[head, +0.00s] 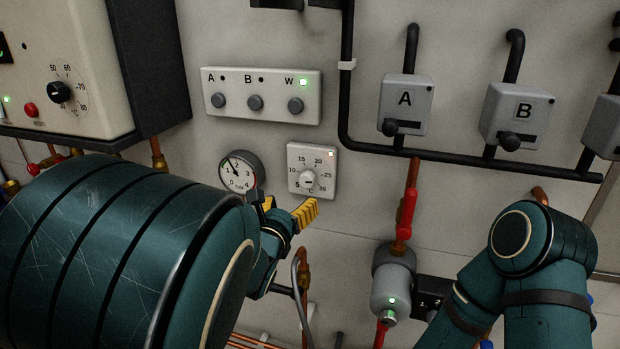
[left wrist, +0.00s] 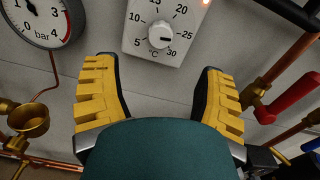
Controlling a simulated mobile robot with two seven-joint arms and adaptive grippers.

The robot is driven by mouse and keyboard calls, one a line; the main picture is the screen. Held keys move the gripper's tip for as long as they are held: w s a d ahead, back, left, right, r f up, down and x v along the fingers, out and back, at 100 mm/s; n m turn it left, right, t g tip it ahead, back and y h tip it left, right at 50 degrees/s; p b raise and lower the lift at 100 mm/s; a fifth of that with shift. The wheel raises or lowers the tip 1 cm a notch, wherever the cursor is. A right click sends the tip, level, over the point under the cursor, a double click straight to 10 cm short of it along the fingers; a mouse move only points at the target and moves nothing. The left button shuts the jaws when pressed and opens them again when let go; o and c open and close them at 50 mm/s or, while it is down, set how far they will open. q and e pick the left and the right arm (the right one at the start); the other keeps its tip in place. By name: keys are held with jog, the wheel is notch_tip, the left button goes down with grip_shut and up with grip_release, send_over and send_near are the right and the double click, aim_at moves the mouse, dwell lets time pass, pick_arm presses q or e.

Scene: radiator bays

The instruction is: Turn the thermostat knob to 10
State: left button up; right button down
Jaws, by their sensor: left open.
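The thermostat (head: 298,153) is a white box on the wall with a round scale from 5 to 30 °C and a small lit lamp at its upper right. Its white knob (head: 307,178) also shows in the left wrist view (left wrist: 160,35), where its dark mark points right, around 25 to 30; the exact value is hard to read. My left gripper (head: 287,208) has yellow ribbed fingers and is just below the thermostat. In the left wrist view, its fingers (left wrist: 157,66) are wide apart with nothing between them, and the knob is ahead, above the gap. My right gripper is out of view.
A pressure gauge (head: 238,172) is close left of the thermostat. A button panel (head: 262,96) is above it. A red-handled valve (head: 407,208) and a grey cylinder (head: 391,283) are to the right. Lever boxes A (head: 404,103) and B (head: 517,115) are at upper right.

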aim_at(306, 182)
pick_arm(q)
jog(key=p+x, duration=0.1)
jog(key=x, duration=1)
jog(key=shift+w+d, duration=0.1)
jog(key=shift+w, duration=0.05)
grip_shut()
